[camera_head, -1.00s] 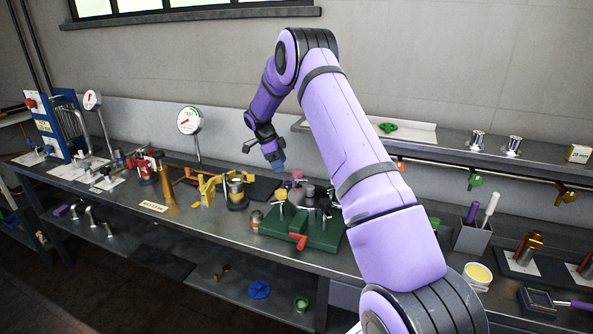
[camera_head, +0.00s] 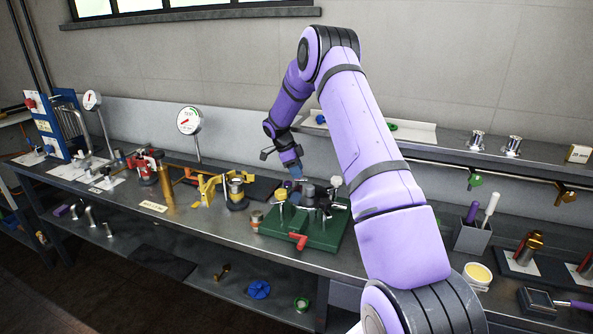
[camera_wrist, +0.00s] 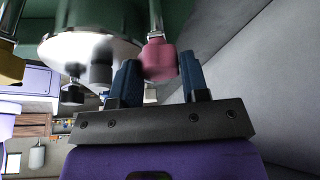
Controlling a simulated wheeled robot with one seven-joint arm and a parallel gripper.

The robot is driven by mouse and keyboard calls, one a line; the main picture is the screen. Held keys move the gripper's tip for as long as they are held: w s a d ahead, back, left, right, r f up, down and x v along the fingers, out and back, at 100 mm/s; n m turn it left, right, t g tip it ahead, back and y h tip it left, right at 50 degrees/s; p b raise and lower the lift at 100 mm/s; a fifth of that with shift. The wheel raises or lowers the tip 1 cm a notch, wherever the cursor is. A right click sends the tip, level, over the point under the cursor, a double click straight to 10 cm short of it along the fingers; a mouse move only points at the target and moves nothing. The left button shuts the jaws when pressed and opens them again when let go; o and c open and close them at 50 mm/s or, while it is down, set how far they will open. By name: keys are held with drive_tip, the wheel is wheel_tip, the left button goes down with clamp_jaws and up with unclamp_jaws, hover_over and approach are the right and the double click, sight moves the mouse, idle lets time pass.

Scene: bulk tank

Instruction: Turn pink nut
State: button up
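The pink nut (camera_wrist: 159,60) shows in the wrist view, below a short metal stem on the green fixture. My gripper (camera_wrist: 159,63) has its two blue fingers apart, one on each side of the nut. The fingertips overlap the nut's height in the picture; I cannot tell whether either finger touches it. In the head view my gripper (camera_head: 295,172) is low over the back of the green fixture (camera_head: 322,236). The nut is not clearly visible there, hidden by the gripper and fixture parts.
Dark and grey knobs stand beside the nut under a round plate (camera_wrist: 90,48) in the wrist view. A dial gauge (camera_head: 189,121) stands left; a wall shelf (camera_head: 450,150) runs behind.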

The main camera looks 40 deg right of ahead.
drive_tip(key=c, duration=0.4)
drive_tip(key=shift+n, duration=0.4)
drive_tip(key=n+t, duration=0.1)
drive_tip(key=n, duration=0.1)
drive_tip(key=n+t, duration=0.1)
drive_tip(key=n, duration=0.1)
drive_tip(key=shift+a+n+h, duration=0.1)
drive_tip(key=shift+n+h, duration=0.2)
drive_tip(key=shift+h, duration=0.1)
drive_tip(key=n+t, duration=0.2)
drive_tip(key=n, duration=0.3)
drive_tip(key=shift+s, duration=0.15)
drive_tip(key=n+t, duration=0.1)
drive_tip(key=n, duration=0.2)
drive_tip(key=n+t+y, duration=0.1)
drive_tip(key=n, duration=0.2)
drive_tip(key=shift+s+n, duration=0.1)
drive_tip(key=shift+n, duration=0.3)
drive_tip(key=n, duration=0.2)
drive_tip(key=n+t+y, duration=0.1)
drive_tip(key=n, duration=0.1)
drive_tip(key=shift+n+y, duration=0.3)
drive_tip(key=shift+n, duration=0.1)
